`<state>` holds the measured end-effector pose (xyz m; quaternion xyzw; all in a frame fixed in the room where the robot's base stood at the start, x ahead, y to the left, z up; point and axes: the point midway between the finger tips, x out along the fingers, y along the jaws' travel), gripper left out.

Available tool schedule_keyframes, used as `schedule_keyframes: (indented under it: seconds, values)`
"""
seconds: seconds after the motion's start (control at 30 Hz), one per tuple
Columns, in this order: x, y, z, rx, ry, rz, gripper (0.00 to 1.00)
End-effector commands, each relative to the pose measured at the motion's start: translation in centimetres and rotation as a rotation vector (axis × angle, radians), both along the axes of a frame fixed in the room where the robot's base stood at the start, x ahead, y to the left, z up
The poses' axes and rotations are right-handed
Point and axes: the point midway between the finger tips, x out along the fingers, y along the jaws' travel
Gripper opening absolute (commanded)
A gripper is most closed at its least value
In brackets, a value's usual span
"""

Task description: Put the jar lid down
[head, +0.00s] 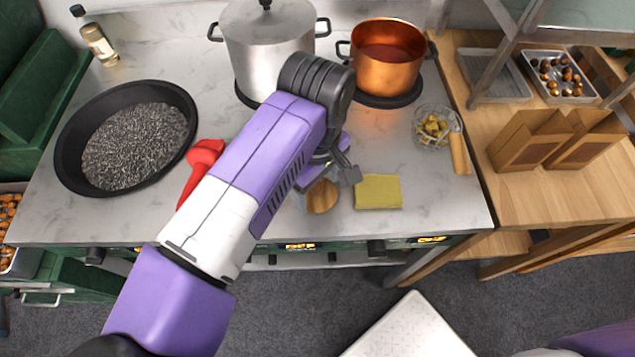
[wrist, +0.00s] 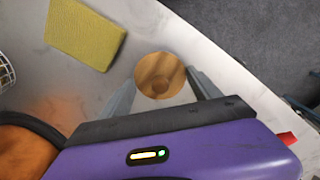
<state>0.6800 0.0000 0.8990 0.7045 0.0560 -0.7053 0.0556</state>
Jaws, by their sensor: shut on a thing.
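The jar lid (head: 322,196) is a round wooden disc. It shows near the counter's front edge, left of a yellow sponge (head: 377,192). My gripper (head: 335,174) reaches down over the counter at the lid and is shut on it. In the wrist view the lid (wrist: 160,76), with a small round knob, lies between the two grey fingers of my gripper (wrist: 163,88). The sponge (wrist: 84,33) is to its left there, apart from it. I cannot tell whether the lid touches the counter. No jar can be made out clearly under my arm.
A steel pot (head: 268,55) and a copper pot (head: 387,72) stand behind. A wire basket (head: 432,127) and a wooden-handled tool (head: 460,153) are to the right. A black pan (head: 70,150) and red tool (head: 203,158) are left. Bare counter (head: 445,205) lies right of the sponge.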

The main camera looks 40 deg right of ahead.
Motion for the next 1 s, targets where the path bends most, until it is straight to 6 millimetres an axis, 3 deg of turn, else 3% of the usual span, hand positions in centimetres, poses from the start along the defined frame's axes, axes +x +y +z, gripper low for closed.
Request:
schedule_keyframes:
  seconds: [0.03, 0.07, 0.17, 0.63, 1.0]
  values:
    - [0.0, 0.0, -0.2, 0.0, -0.001, 0.0, 0.34]
    - [0.0, 0.0, -0.2, 0.0, -0.001, 0.0, 0.74]
    - [0.0, 0.0, -0.1, -0.001, 0.0, 0.0, 0.94]
    - [0.0, 0.0, 0.7, 0.0, 0.0, 0.0, 0.94]
    - [0.1, 0.0, 8.2, 0.001, -0.003, -0.001, 0.94]
